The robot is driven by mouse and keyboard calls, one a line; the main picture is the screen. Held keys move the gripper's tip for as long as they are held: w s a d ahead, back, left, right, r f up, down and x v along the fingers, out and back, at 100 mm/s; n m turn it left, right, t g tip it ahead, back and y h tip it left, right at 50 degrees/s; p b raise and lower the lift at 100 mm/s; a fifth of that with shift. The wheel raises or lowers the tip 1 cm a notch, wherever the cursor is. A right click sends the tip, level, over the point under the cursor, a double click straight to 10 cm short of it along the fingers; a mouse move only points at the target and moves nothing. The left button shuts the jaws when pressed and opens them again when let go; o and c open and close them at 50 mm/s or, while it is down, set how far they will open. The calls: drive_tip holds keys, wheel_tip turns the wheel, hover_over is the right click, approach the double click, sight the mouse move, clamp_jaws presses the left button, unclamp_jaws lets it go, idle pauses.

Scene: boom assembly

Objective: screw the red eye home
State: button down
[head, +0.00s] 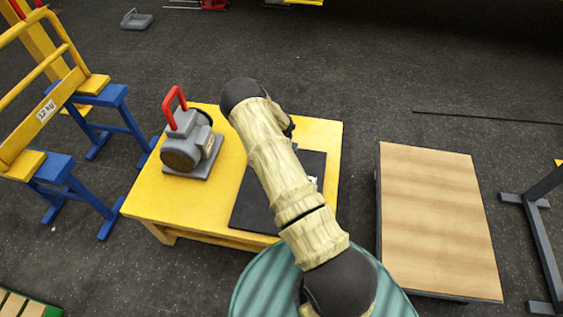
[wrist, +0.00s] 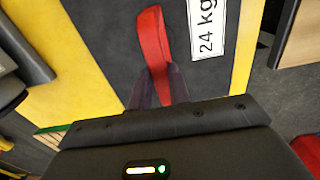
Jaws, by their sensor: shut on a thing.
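The red eye (wrist: 152,45) shows in the wrist view as a red loop against a dark grey surface, beside a white "24 kg" label (wrist: 207,25). My gripper (wrist: 158,84) is shut on the lower part of the red eye, one finger on each side. The eye's lower end and any thread are hidden behind the fingers and gripper body. In the head view my arm covers the gripper and the red eye. The dark plate (head: 257,205) on the yellow table (head: 160,205) shows partly beside my arm.
A grey motor-like unit (head: 186,150) with a red handle (head: 173,104) stands on the table's left side. A wooden-topped platform (head: 436,215) lies to the right. Yellow frames on blue trestles (head: 120,130) stand at the left. Dark floor lies clear behind the table.

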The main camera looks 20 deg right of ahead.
drive_tip(key=shift+w+a+r, duration=0.1)
drive_tip(key=shift+w, duration=0.05)
drive_tip(key=c, duration=1.3)
unclamp_jaws()
wheel_tip(320, 180, up, 17)
drive_tip(key=shift+r, duration=0.2)
